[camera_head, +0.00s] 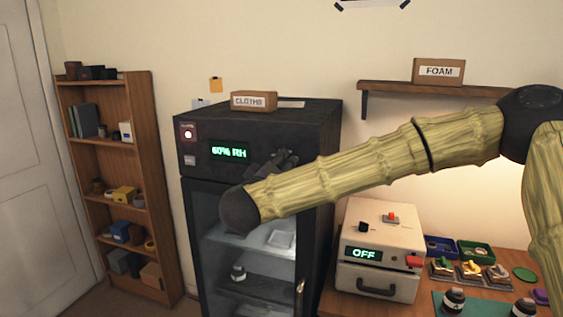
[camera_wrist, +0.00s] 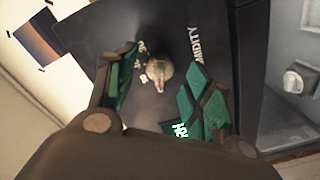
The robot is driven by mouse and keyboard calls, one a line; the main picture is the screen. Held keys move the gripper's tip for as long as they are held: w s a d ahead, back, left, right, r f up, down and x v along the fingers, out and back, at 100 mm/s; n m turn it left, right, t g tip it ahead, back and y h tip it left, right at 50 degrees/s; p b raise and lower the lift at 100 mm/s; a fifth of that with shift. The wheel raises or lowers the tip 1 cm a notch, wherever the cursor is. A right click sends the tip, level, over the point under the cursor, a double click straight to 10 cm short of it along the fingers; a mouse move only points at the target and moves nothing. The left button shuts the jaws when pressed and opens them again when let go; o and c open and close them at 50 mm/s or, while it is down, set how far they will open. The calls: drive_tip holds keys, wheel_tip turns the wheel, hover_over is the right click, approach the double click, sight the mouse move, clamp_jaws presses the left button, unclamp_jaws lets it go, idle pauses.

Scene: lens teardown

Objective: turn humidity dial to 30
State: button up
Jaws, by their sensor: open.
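The dark drying cabinet (camera_head: 255,115) stands left of the workbench. Its green display (camera_head: 228,150) reads "60% RH". In the wrist view, the humidity dial (camera_wrist: 159,71) is a small pale round knob with a reddish pointer mark, on the dark panel beside white "HUMIDITY" lettering. Some small scale marks show left of it, too blurred to read. My gripper (camera_wrist: 163,84) is open, with its green-padded fingers on either side of the dial. I cannot tell whether they touch it. In the head view, my gripper (camera_head: 277,160) is at the cabinet's upper front, and the dial is hidden there.
A box labelled "CLOTHS" (camera_head: 254,101) lies on the cabinet. The glass door (camera_head: 225,255) is below the panel. A white device reading "OFF" (camera_head: 376,245) stands on the bench (camera_head: 340,300) at right, near several small parts. A wooden bookcase (camera_head: 138,180) stands left.

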drive_tip(key=shift+w+d, duration=0.25)
drive_tip(key=shift+w, duration=0.45)
drive_tip(key=c, duration=1)
